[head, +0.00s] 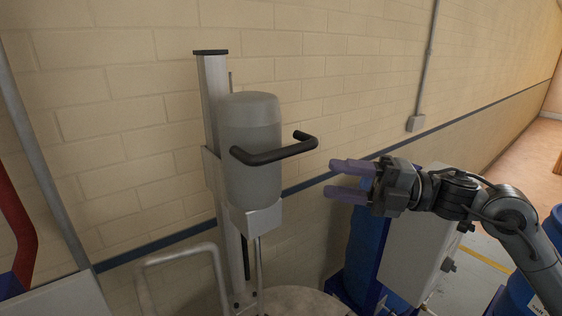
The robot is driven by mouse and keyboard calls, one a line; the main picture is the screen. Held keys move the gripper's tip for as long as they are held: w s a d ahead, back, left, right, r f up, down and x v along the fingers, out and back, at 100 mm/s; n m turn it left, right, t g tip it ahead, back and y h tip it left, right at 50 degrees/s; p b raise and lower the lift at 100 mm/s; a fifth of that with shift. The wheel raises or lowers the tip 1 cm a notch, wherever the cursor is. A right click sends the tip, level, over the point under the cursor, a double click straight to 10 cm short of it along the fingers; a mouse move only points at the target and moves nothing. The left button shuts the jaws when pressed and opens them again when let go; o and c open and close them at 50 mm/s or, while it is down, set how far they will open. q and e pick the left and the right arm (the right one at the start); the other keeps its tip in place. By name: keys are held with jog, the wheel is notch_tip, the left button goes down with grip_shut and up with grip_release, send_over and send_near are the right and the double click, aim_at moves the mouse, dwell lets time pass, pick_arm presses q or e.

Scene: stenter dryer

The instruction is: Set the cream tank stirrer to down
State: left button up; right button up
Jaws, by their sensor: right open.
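The tank stirrer's grey motor head (252,150) is mounted on an upright metal column (213,110) in the middle of the head view. A black handle (274,153) sticks out from its front toward the right. A thin shaft (258,262) runs down from the head toward the round tank top (295,302) at the bottom edge. My right gripper (345,180) is open and empty, to the right of the handle and a little lower in the picture, apart from it. Its purple fingers point left. My left gripper is not in view.
A bent grey rail (180,262) stands left of the column. A brick wall (330,60) with a conduit (428,60) is behind. The space between handle and gripper looks clear.

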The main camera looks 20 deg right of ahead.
aim_at(297, 151)
jog(key=shift+n, duration=0.6)
jog(key=a+r+p, duration=0.1)
jog(key=a, duration=0.1)
jog(key=w+a+r+p, duration=0.1)
jog(key=a+r, duration=0.1)
jog(key=a, duration=0.1)
jog(key=w+a+r+p, duration=0.1)
jog(key=a+r, duration=0.1)
jog(key=a, duration=0.1)
jog(key=shift+w+r, duration=0.25)
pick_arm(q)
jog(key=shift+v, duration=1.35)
pick_arm(e)
jog(key=shift+w+a, duration=0.3)
jog(key=shift+a, duration=0.25)
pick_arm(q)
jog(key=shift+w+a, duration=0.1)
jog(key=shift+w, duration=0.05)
pick_arm(e)
grip_shut()
